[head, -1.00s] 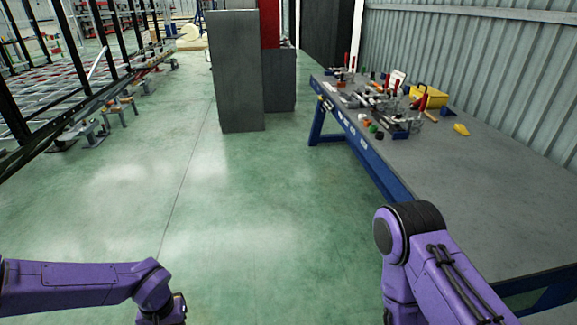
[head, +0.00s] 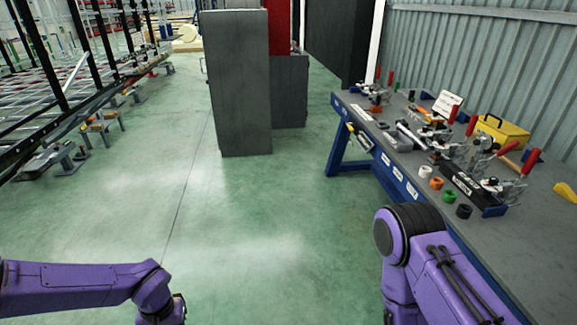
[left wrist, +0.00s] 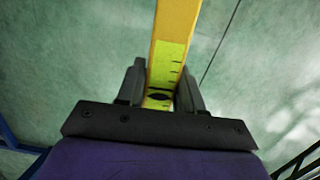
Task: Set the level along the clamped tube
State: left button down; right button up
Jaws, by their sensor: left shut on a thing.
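My left gripper (left wrist: 160,88) is shut on the yellow level (left wrist: 174,40) in the left wrist view. The level runs between the fingers and out of the top of the picture, with green floor behind it. In the head view my left gripper (head: 166,313) is low at the left, cut off by the bottom edge, and the level cannot be made out there. A silvery tube-like piece (head: 411,136) lies among red-handled clamps on the workbench (head: 530,225); I cannot tell surely that it is the clamped tube. My right arm is at the lower right; its gripper is out of view.
The bench also holds a yellow toolbox (head: 500,134), a white card (head: 447,104) and several coloured rings, including an orange ring (head: 436,183). A grey cabinet (head: 238,85) stands ahead. A black frame (head: 45,65) is at the left. The green floor between is clear.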

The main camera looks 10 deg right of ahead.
aim_at(460, 173)
jog(key=i, duration=1.45)
jog(key=z, duration=1.85)
